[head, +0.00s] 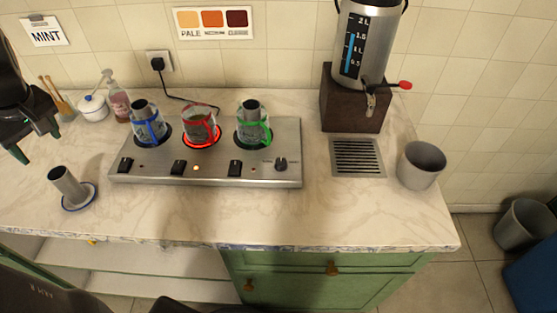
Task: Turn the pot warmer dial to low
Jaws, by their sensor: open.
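The pot warmer (215,178) is a flat silver box on the counter with three round burners, black rocker switches and a small dark dial (281,164) at its front right. Small print flanks the dial, too small to read, so I cannot tell its setting. A blue-handled pot (148,125), a red-handled pot (201,130) and a green-handled pot (252,128) stand on the burners. The middle burner's ring glows red, and a small lamp near the middle switch is lit amber. My gripper (37,142) is open and empty at the far left, well away from the dial.
A samovar on a wooden block (346,105), a drain grate (358,157) and a grey bin (421,165) are to the right. The counter before the dial is clear.

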